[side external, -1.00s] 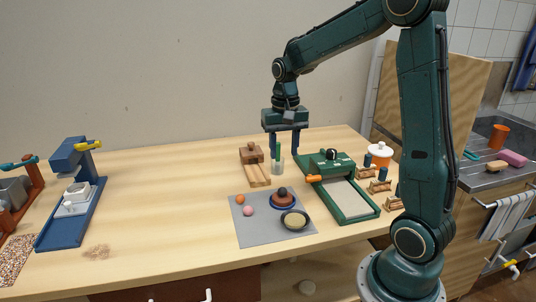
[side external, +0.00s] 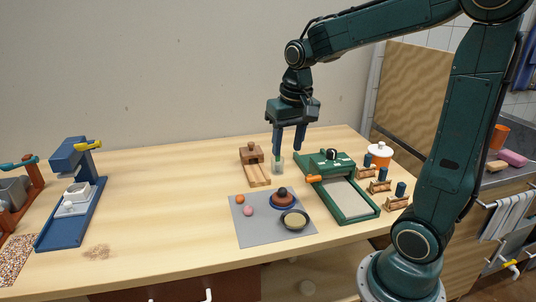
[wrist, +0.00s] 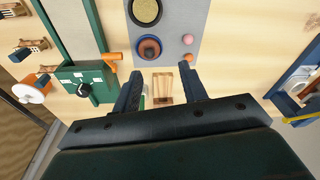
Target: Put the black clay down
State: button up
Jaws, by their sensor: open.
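The black clay (side external: 282,190) is a small dark ball resting on a reddish-brown round piece in a blue dish (side external: 273,205) on the grey mat (side external: 250,238). In the wrist view the black clay (wrist: 149,50) shows at the centre of the rings of the dish. My gripper (side external: 288,152) is open and empty, in the air behind the mat and well clear of the clay. In the wrist view my gripper (wrist: 161,71) has its fingers spread wide with nothing between them.
An orange ball (side external: 240,199), a pink ball (side external: 248,211) and a dark-rimmed bowl (side external: 294,219) are on the mat. A clear cup (side external: 277,167) stands below my fingers, near a wooden stand (side external: 252,154). A green press (side external: 340,190) is on the right.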

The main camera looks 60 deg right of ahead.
jog(key=s+a+r+n+t, duration=0.3)
jog(key=s+a+n, duration=0.3)
jog(key=s+a, duration=0.3)
jog(key=s+t, duration=0.1)
jog(key=s, duration=0.3)
jog(key=shift+a, duration=0.1)
jog(key=shift+w, duration=0.1)
grip_shut()
jog(key=w+d+f+m+g, duration=0.1)
jog(key=w+d+f+g, duration=0.1)
jog(key=w+d+f, duration=0.3)
jog(key=w+d+f+m+g, duration=0.1)
jog(key=w+d+f+g, duration=0.2)
jog(key=w+d, duration=0.7)
jog(key=shift+w+f+m+g, duration=0.3)
jog(key=shift+w+f, duration=0.55)
jog(key=shift+f, duration=0.2)
